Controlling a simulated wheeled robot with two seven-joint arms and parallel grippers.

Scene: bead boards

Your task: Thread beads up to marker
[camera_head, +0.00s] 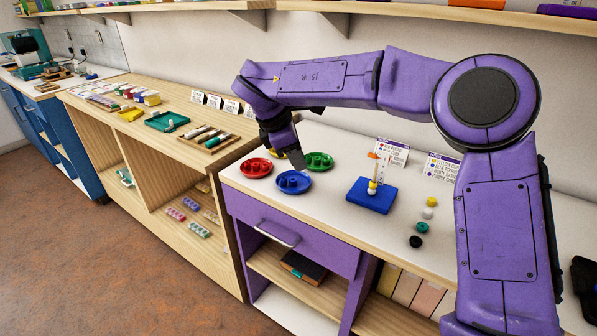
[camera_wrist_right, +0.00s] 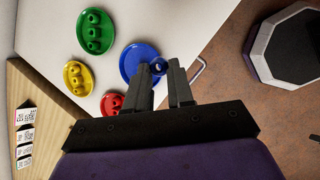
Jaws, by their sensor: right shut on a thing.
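My right gripper (camera_head: 297,163) hangs over the blue dish (camera_head: 293,184). In the right wrist view its fingers (camera_wrist_right: 166,75) are closed around a blue bead (camera_wrist_right: 160,67), mostly hidden by the fingers. The blue dish also shows in the wrist view (camera_wrist_right: 128,62), with blue beads partly hidden. A red dish (camera_head: 256,168) and a green dish (camera_head: 318,161) with beads stand beside it. A yellow dish (camera_wrist_right: 77,78) shows in the wrist view. A blue base (camera_head: 371,196) carries an upright peg with a yellow bead (camera_head: 372,186) low on it and an orange marker (camera_head: 373,156) above. My left gripper is out of view.
Loose yellow (camera_head: 431,201), white (camera_head: 427,213), teal (camera_head: 423,227) and black (camera_head: 415,242) beads lie right of the base. Printed cards (camera_head: 392,152) stand behind it. A wooden shelf unit with trays (camera_head: 170,121) is at left. White tabletop between dishes and base is clear.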

